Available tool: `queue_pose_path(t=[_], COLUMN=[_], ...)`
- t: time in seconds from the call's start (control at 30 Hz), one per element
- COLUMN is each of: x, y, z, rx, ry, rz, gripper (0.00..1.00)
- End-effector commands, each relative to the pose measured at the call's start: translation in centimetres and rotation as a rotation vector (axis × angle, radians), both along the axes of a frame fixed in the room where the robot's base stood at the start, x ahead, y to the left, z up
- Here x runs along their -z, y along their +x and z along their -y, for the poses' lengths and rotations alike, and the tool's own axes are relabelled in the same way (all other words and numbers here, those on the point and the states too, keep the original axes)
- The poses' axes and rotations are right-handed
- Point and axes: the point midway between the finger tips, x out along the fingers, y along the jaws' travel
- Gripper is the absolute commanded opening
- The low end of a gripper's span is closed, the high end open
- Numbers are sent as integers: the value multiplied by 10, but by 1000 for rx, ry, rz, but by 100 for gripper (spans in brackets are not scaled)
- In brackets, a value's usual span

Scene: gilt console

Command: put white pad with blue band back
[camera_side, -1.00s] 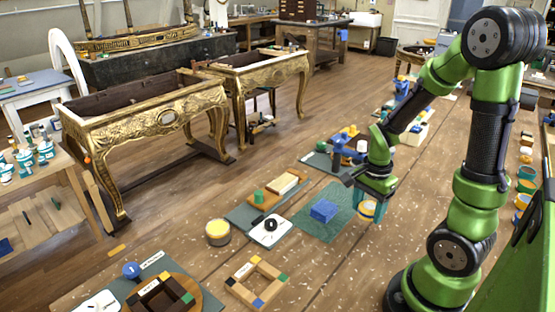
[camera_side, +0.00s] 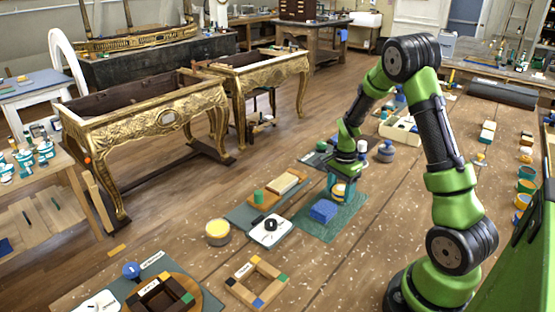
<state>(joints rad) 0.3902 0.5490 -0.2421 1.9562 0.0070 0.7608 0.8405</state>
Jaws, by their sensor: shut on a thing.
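My gripper (camera_side: 340,189) points down over the far part of the green mat (camera_side: 325,232). Its teal fingers are shut on a small round pale pad (camera_side: 340,190). The pad shows white and yellow-orange between the fingers; its blue band cannot be made out, and the fingers hide part of it. It is low over the mat, and I cannot tell whether it touches it. A blue block (camera_side: 323,211) lies on the mat just in front and to the left of my gripper.
A yellow-topped tin (camera_side: 217,232) stands nearer. The bench right of the mat is clear.

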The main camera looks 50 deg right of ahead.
Motion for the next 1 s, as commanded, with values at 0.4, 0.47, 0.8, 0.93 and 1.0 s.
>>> queue_pose_path(t=[0.4,0.47,0.8,0.93,1.0], x=[4,4,4,-5,-15], y=[0,0,0,1,1], z=[0,0,0,0,0], rx=[0,0,0,0,-1], ry=[0,0,0,-2,-2], rz=[1,1,1,3,5], gripper=[64,73,85,85,85])
